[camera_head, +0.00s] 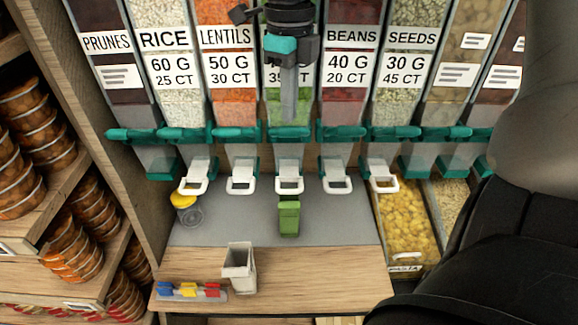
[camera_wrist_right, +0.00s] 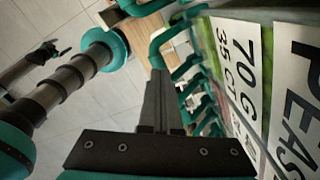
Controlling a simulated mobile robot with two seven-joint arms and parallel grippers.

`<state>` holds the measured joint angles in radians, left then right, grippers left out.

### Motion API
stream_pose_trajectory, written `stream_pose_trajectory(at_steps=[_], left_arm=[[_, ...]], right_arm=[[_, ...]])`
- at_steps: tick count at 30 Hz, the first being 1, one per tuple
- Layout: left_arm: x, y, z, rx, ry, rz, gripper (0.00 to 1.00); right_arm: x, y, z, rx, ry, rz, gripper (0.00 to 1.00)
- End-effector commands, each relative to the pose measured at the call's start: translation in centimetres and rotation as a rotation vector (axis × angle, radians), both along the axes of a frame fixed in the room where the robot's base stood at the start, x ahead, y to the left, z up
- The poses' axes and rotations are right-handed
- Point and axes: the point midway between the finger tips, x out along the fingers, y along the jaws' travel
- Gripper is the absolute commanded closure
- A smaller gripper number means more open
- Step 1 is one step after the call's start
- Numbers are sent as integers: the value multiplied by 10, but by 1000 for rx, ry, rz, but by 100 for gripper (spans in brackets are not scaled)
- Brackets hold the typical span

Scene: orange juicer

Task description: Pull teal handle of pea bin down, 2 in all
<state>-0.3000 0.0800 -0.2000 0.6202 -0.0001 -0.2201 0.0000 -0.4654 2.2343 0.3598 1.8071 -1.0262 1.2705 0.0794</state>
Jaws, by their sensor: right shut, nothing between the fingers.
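The pea bin (camera_head: 272,108) is the middle dispenser in the head view, its label mostly hidden behind my right gripper. In the right wrist view its label (camera_wrist_right: 295,95) reads PEAS, 70 G, 35 CT. Its teal handle (camera_head: 290,134) crosses the bin's lower front. My right gripper (camera_head: 288,116) points down in front of the bin, its fingertips just above the handle in the picture; contact cannot be told. Its fingers also show in the right wrist view (camera_wrist_right: 158,105), closed together and empty. A green container (camera_head: 289,215) stands below the pea chute's white lever (camera_head: 289,180).
Lentils (camera_head: 229,80) and beans (camera_head: 347,80) bins flank the pea bin closely, with similar teal handles. A yellow-lidded jar (camera_head: 186,208), a whitish container (camera_head: 239,268) and coloured clips (camera_head: 190,290) are on the counter. My dark arm covers the right side.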

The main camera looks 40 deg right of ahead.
Motion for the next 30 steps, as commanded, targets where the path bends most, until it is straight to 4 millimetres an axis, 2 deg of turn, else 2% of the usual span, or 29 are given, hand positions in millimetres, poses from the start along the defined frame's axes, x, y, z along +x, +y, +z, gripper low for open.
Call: stream_pose_trajectory(at_steps=[14,20,30], left_arm=[[0,0,-20,0,0,0,0],[0,0,-20,0,0,0,0],[0,0,-37,0,0,0,0]], right_arm=[[0,0,-21,0,0,0,100],[0,0,-22,0,0,0,100],[-2,2,-39,-2,-2,-1,100]])
